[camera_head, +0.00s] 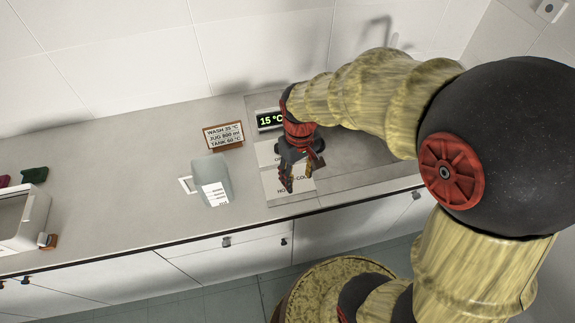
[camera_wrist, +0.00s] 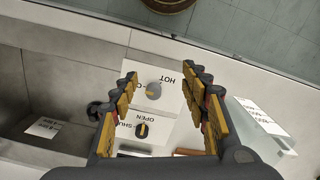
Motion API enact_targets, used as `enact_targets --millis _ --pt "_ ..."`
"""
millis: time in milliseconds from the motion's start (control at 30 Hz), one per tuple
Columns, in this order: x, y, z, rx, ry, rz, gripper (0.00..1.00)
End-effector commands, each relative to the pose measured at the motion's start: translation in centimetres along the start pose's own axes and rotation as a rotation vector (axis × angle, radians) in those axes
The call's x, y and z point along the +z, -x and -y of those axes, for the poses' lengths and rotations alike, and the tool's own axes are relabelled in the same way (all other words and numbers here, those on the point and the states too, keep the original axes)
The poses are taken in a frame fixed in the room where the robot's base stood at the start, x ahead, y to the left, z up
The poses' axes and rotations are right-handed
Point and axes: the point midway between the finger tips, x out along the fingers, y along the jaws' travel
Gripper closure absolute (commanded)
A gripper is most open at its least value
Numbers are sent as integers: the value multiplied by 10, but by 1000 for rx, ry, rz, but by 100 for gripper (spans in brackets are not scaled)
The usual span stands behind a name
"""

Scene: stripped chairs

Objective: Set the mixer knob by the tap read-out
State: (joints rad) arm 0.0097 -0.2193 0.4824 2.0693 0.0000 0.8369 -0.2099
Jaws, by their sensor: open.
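The mixer knob (camera_wrist: 153,91) is a round grey knob with a yellow mark, on a white plate beside the word HOT in the wrist view. A black knob with a yellow bar (camera_wrist: 142,130) sits near it, by the words SHUT and OPEN. The tap read-out (camera_head: 269,120) shows 15 °C in green. A framed card (camera_head: 224,135) reads WASH 35 °C, JUG 800 ml, TANK 60 °C. My gripper (camera_head: 303,178) is open above the plate; its fingers (camera_wrist: 165,78) show on either side of the mixer knob, apparently not touching it. It hides the knobs in the head view.
A clear jug (camera_head: 211,180) with a white label stands on the counter left of the plate. The sink (camera_wrist: 50,95) lies on the other side, with a label inside. A white appliance (camera_head: 20,215) stands at the far left.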

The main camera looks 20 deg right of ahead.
Motion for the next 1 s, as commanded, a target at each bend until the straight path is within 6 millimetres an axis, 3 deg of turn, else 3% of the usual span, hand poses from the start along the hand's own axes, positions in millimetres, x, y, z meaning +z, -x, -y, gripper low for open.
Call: enact_targets --millis 200,367,633,1000 --pt "-48 -47 -11 -17 229 49 54" --pt "-83 -42 -18 8 385 -19 54" --pt "-83 -52 -18 11 470 -23 54" --pt "-84 -105 -19 11 467 -23 54"
